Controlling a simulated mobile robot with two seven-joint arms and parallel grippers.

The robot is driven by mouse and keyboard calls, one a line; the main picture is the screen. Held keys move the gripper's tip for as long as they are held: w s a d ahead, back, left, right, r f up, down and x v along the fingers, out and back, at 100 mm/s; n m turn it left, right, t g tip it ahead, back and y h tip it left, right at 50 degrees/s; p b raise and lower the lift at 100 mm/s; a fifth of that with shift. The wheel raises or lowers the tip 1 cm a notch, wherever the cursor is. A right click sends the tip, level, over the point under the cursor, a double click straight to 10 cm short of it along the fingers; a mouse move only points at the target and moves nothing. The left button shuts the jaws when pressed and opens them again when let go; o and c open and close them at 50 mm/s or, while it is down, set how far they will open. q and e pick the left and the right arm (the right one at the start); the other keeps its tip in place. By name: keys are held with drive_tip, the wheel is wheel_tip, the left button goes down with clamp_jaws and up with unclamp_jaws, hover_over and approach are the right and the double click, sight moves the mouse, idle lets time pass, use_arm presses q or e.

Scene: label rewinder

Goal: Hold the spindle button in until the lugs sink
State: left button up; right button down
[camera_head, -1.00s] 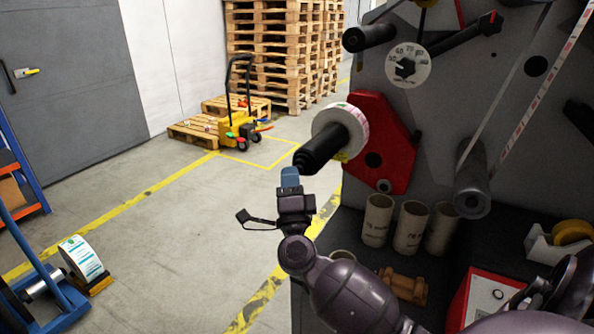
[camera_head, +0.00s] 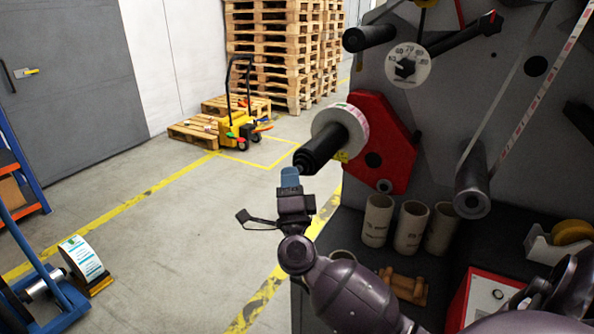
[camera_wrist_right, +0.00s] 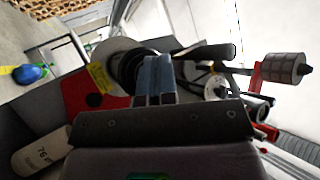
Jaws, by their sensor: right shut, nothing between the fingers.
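The black spindle (camera_head: 321,149) sticks out from the machine's face toward the lower left and carries a white label roll (camera_head: 352,122) near its base. My right gripper (camera_head: 290,177) is shut and empty, with its blue-grey fingertips at the free end of the spindle. The button at that end is too small to make out, and I cannot tell whether the fingertips touch it. In the right wrist view the closed fingertips (camera_wrist_right: 155,76) stand in front of the spindle (camera_wrist_right: 128,68) and hide its end. The lugs cannot be made out. My left gripper is not in view.
A red plate (camera_head: 378,150) sits behind the label roll. Several cardboard cores (camera_head: 410,226) stand on the dark shelf below, near a tape dispenser (camera_head: 562,240). Left of the machine the floor is open, with a yellow pallet truck (camera_head: 238,130) farther back.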

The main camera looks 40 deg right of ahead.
drive_tip(key=shift+a, duration=0.1)
drive_tip(key=shift+s+a+p, duration=0.3)
drive_tip(key=shift+s+a, duration=0.05)
drive_tip(key=shift+a, duration=0.3)
drive_tip(key=a, duration=0.1)
drive_tip(key=s+a+p, duration=0.1)
drive_tip(key=a, duration=0.1)
drive_tip(key=s+a, duration=0.1)
drive_tip(key=shift+a, duration=0.35)
idle(0.3)
drive_tip(key=shift+w, duration=0.1)
